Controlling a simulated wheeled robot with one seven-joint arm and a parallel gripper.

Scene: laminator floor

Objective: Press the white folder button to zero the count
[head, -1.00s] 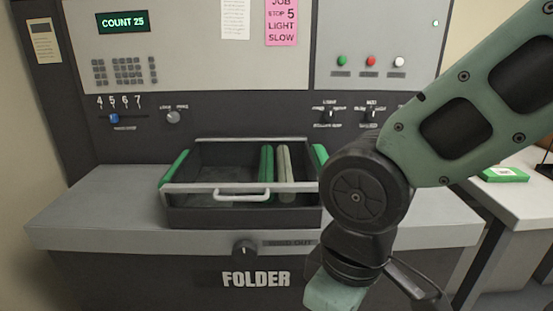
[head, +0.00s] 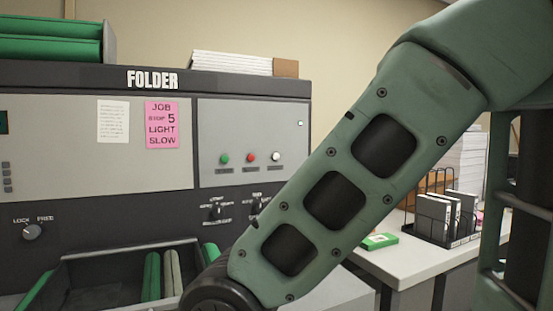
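The white button (head: 276,156) is on the right panel of the folder machine (head: 95,140), at the right end of a row. A red button (head: 250,157) and a green button (head: 224,159) sit to its left. My arm crosses the right half of the head view, below and right of the buttons, and does not cover the white one. My gripper is out of the picture. The count display (head: 3,122) shows only its edge at the far left, so its number cannot be read.
A pink note (head: 162,125) reads "JOB STOP 5 LIGHT SLOW". Switches sit below the buttons, and an open tray (head: 105,262) juts out at lower left. A side table (head: 425,258) at right holds a green box (head: 380,241) and a wire rack (head: 437,224).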

